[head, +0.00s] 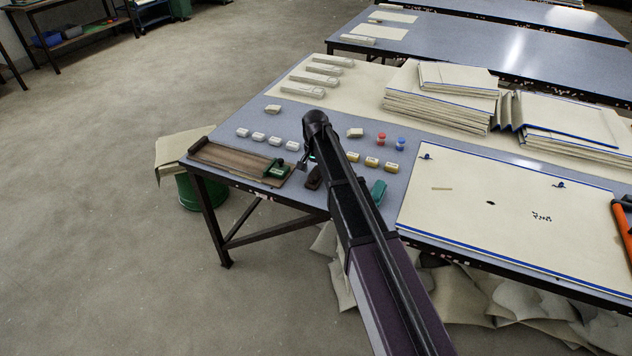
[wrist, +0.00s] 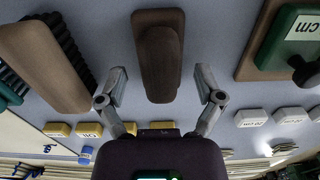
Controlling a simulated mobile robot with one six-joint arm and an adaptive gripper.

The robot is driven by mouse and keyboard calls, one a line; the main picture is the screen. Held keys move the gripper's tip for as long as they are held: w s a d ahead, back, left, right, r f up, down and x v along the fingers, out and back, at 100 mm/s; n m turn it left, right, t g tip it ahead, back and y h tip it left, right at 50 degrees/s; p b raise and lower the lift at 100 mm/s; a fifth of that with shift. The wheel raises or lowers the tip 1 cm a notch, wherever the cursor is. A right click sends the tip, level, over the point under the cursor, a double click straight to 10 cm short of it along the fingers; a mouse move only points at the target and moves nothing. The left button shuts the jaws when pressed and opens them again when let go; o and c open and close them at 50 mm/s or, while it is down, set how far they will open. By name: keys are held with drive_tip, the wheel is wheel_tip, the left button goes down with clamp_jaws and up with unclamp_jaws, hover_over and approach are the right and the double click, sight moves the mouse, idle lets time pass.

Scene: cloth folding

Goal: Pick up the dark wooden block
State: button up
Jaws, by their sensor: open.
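The dark wooden block (wrist: 157,55) is a long dark brown piece with a narrower raised part along its top. It lies on the grey-blue table, upper middle in the wrist view. In the head view it (head: 314,179) shows as a small dark shape just left of my arm. My gripper (wrist: 161,80) is open and empty, its two grey fingers spread with the block's near end between their lines. No contact shows. In the head view my gripper (head: 308,161) is small and partly hidden by my wrist.
A brown piece with dark ridges (wrist: 45,65) lies left of the block in the wrist view. A green labelled tool (wrist: 290,40) sits on a wooden tray (head: 220,161) at the table's left end. White blocks (head: 258,137) and yellow blocks (head: 371,162) stand farther back.

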drive_tip(key=shift+f, duration=0.25)
idle(0.4)
clamp_jaws()
